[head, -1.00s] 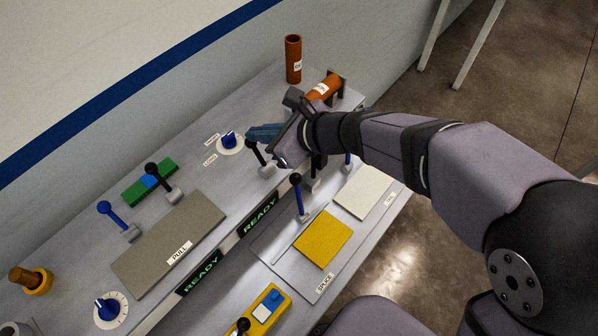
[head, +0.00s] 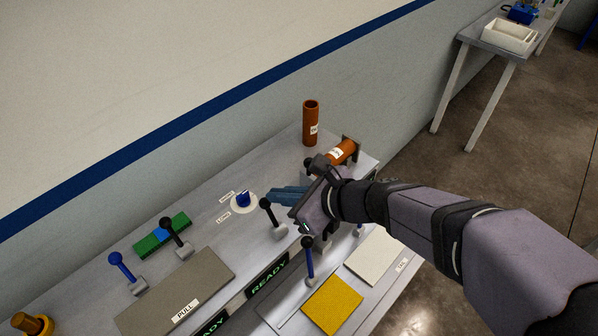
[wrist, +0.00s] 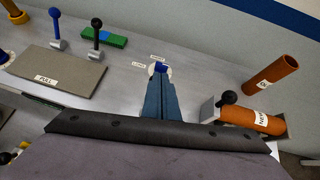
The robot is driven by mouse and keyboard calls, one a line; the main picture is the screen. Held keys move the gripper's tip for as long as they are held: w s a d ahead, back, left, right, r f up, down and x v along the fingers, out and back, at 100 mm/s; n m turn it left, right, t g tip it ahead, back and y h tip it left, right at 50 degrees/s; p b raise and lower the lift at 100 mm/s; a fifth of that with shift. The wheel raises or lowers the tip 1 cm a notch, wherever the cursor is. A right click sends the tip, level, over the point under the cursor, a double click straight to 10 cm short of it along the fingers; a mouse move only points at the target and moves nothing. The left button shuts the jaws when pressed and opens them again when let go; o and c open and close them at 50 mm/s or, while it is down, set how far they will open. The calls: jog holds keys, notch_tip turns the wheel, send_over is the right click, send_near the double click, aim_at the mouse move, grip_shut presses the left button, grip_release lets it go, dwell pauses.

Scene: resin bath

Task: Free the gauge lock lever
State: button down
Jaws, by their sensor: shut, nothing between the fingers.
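My gripper (head: 276,196) has blue fingers shut together with nothing between them. It is over the back of the grey bench, pointing at a blue knob (head: 243,200) on a white dial with two small labels. In the wrist view the fingertips (wrist: 158,82) appear just in front of this knob (wrist: 161,68). A black-ball lever (head: 266,203) stands beside the fingers in the head view. Another black-ball lever (wrist: 228,98) shows right of the fingers in the wrist view. No readable label tells which lever is the gauge lock lever. My wrist hides part of the bench.
An upright orange tube (head: 310,124) and a lying orange tube (head: 342,152) are at the back right. A blue lever (head: 122,265), a black lever (head: 173,228) and a grey PULL plate (head: 190,288) are left. A blue-handled lever (head: 309,260) stands by a yellow pad (head: 332,304).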

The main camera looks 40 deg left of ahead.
jog(key=w+d+r, duration=0.1)
jog(key=d+r, duration=0.2)
jog(key=r, duration=0.7)
jog(key=shift+w+r, duration=0.25)
jog(key=shift+r, duration=0.1)
jog(key=d+f+n+t+h, duration=0.1)
jog(key=d+f+n+h, duration=0.6)
jog(key=d+f+n, duration=1.25)
jog(key=w+d+f+m+h, duration=0.1)
jog(key=d+h, duration=0.1)
jog(key=d, duration=1.1)
jog(key=w+d+f+m+h, duration=0.1)
jog(key=d+m, duration=0.1)
jog(key=d, duration=1.1)
jog(key=shift+w+d+f+t+h, duration=0.2)
jog(key=shift+w+f+t+h, duration=0.1)
jog(key=shift+h, duration=0.1)
